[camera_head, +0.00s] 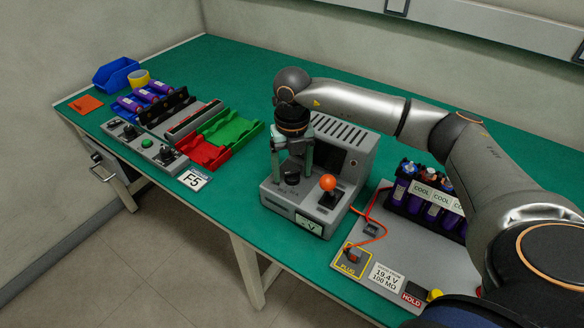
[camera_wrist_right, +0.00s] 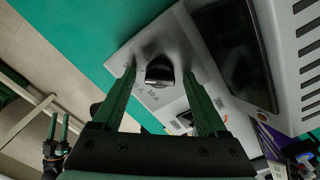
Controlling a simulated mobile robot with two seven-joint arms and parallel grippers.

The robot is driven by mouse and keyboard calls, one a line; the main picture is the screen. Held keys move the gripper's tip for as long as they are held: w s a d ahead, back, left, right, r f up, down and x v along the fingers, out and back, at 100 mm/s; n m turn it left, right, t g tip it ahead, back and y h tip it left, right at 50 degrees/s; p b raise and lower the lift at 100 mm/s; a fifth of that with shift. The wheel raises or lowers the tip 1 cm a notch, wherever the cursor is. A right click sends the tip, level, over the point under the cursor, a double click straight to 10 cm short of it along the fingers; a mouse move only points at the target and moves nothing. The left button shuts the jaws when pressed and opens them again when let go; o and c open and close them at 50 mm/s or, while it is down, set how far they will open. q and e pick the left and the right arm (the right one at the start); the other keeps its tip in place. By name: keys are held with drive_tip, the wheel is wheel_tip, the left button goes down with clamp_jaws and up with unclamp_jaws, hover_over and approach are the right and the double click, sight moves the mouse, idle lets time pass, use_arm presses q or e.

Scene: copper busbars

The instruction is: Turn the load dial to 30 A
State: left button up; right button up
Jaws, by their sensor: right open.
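The load dial (camera_head: 292,179) is a black knob on the sloping front of a grey bench device (camera_head: 335,165). In the right wrist view the dial (camera_wrist_right: 160,70) shows between my finger ends, with small markings beside it; its setting is too small to read. My right gripper (camera_head: 292,160) points down over the dial, open, with one finger on either side (camera_wrist_right: 160,80). I cannot tell whether the fingers touch the knob. What looks like my left gripper (camera_wrist_right: 56,135) shows small at the lower left of the right wrist view; its jaw opening is unclear.
An orange ball-topped lever (camera_head: 328,183) stands close right of the dial. A grey panel (camera_head: 385,262) with a red cable lies to the right, near a battery pack (camera_head: 430,200). Red and green trays (camera_head: 232,130) lie left. Green table (camera_head: 235,215) is bare before the device.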

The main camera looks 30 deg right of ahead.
sight(293, 172)
wheel_tip(293, 172, up, 12)
drive_tip(key=shift+r+p, duration=0.25)
drive_tip(key=shift+p, duration=0.05)
drive_tip(key=shift+s, duration=0.1)
idle(0.6)
